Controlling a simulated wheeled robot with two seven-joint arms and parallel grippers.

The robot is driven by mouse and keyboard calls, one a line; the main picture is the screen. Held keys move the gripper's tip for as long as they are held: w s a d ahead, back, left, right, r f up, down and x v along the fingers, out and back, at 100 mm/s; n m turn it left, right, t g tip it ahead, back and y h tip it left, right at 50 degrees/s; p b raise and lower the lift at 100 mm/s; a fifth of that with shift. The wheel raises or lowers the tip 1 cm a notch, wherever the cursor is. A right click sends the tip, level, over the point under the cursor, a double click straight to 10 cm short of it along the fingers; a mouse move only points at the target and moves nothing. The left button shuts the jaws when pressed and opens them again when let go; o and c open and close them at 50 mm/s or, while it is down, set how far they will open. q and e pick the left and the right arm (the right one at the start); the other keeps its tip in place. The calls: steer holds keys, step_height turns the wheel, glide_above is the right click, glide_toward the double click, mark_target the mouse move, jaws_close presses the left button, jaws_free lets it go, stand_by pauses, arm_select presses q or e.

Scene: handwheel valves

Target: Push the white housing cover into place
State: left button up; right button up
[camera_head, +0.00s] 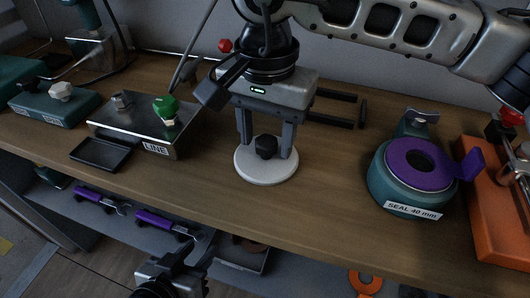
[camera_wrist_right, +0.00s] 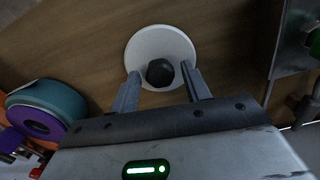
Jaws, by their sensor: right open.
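The white housing cover (camera_head: 262,175) is a round disc with a black knob (camera_head: 266,146) at its centre, lying on the wooden bench; it also shows in the right wrist view (camera_wrist_right: 155,45). My right gripper (camera_head: 267,151) is open above the cover, pointing down, with one finger on each side of the knob. In the wrist view, gaps seem to show between fingers and knob. The teal round housing (camera_head: 384,190), labelled SEAL 40 mm, stands to the right, with a purple ring (camera_head: 405,182) on top. My left gripper (camera_head: 170,278) is low at the bottom edge; its fingers are unclear.
A metal LINE box (camera_head: 130,125) with a green knob (camera_head: 165,108) and a small black tray (camera_head: 100,153) stand to the left. An orange block (camera_head: 490,205) is at the far right. Purple-handled tools (camera_head: 155,220) lie on the lower shelf. Bench between cover and housing is clear.

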mark_target(266, 141)
steer(key=c, duration=0.9)
steer(key=shift+o, duration=0.2)
steer(key=shift+r, duration=0.15)
steer(key=shift+r+p, duration=1.7)
steer(key=shift+r, duration=1.2)
steer(key=shift+o, duration=0.2)
steer(key=shift+c, duration=0.9)
